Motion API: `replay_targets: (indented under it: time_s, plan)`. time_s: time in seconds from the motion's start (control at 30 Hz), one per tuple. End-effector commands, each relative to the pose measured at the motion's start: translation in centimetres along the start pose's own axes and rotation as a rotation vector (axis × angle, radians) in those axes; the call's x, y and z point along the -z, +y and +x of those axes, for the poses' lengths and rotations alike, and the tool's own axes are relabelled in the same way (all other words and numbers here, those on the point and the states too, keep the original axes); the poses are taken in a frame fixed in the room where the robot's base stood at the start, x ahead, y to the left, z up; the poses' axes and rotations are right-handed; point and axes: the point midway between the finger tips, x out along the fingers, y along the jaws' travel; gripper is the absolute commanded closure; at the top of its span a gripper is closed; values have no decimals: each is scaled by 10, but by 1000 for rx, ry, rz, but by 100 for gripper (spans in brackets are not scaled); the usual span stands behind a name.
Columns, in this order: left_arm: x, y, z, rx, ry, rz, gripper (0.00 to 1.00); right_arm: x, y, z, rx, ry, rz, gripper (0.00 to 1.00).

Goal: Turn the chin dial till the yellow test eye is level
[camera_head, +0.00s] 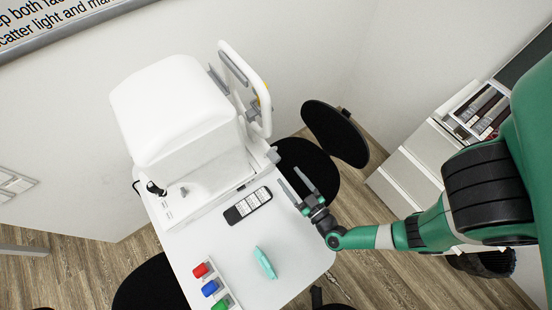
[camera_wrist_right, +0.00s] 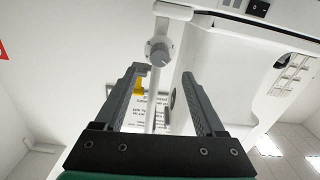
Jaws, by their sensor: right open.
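The white eye-test machine (camera_head: 180,120) stands on the white table, with the upright chin-rest frame (camera_head: 262,88) at its right side. In the right wrist view the grey chin dial (camera_wrist_right: 160,52) sits on a white post, ahead of my right gripper (camera_wrist_right: 163,72). The yellow test eye (camera_wrist_right: 139,87) shows beside the left finger, partly hidden by it; whether it is level I cannot tell. A small yellow patch also shows at the frame in the head view. There, my right gripper (camera_head: 290,176) is open and empty, near the table's right edge, below the frame. My left gripper is out of view.
A black panel (camera_head: 248,205), a teal object (camera_head: 265,262) and red (camera_head: 201,270), blue (camera_head: 210,288) and green (camera_head: 220,304) pieces lie on the table (camera_head: 230,245). A black stool (camera_head: 335,133) stands behind my right gripper. A drawer cabinet (camera_head: 415,165) is at right.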

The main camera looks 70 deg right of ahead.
Motion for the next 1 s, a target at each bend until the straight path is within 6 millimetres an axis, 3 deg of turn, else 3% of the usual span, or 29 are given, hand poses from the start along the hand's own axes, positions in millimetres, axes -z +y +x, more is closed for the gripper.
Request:
replay_targets:
  time_s: [0.53, 0.9, 1.0]
  plan:
    - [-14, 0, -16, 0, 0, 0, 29, -2, 1, 82, -3, 1, -2, 28]
    - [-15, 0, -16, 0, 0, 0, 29, 0, 0, 92, 1, -2, -3, 28]
    - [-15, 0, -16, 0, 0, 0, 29, 0, 0, 91, 1, -1, -3, 44]
